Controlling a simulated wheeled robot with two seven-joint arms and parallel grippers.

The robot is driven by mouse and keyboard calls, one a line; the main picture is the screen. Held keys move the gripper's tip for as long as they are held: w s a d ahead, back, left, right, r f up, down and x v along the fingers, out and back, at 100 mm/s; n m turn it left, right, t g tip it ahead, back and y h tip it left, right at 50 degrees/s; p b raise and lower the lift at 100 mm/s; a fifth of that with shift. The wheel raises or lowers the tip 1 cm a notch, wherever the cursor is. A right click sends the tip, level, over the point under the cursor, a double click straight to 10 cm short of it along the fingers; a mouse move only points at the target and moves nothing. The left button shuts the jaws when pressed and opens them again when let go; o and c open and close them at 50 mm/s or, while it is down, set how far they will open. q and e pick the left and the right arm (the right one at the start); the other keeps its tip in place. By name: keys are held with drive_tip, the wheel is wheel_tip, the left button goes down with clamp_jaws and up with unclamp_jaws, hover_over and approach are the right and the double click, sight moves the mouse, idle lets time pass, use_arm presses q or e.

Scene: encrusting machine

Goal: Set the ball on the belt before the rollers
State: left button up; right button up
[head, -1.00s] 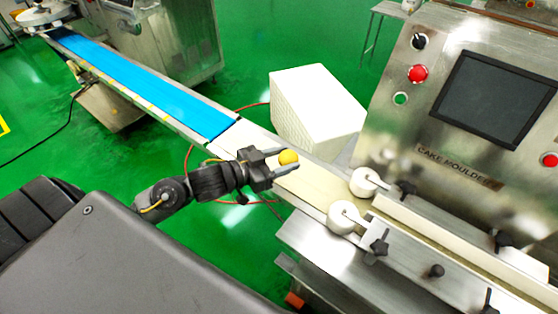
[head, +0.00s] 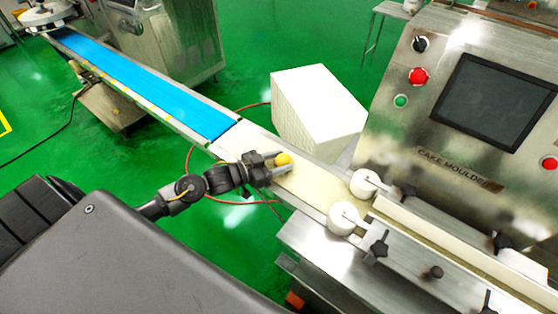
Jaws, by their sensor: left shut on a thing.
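The yellow-orange ball (head: 283,159) is between the fingers of my left gripper (head: 280,165), which is shut on it. The gripper is over the pale cream belt (head: 311,187), up-belt of the rollers. I cannot tell whether the ball touches the belt. Two white rollers stand farther along the belt: the far one (head: 363,184) and the near one (head: 342,217), with a gap between them. The ball is apart from both rollers. My right gripper is not in view.
A blue belt (head: 150,85) joins the cream belt at the upper left. A white wedge-shaped block (head: 318,108) stands behind the belt. The moulder panel (head: 480,100) rises at the right. Metal guide rails (head: 450,235) run on past the rollers. Bare cream belt lies between ball and rollers.

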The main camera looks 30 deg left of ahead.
use_arm(q)
drive_tip(key=shift+f, duration=0.15)
drive_tip(key=o, duration=1.1)
drive_tip(key=shift+r, duration=0.2)
drive_tip(key=shift+s+a+f, duration=0.1)
drive_tip(key=shift+s+a, duration=0.05)
drive_tip(key=shift+s, duration=0.15)
drive_tip(key=b+v, duration=0.1)
drive_tip(key=v, duration=1)
drive_tip(key=shift+s+a, duration=0.1)
drive_tip(key=shift+s, duration=0.05)
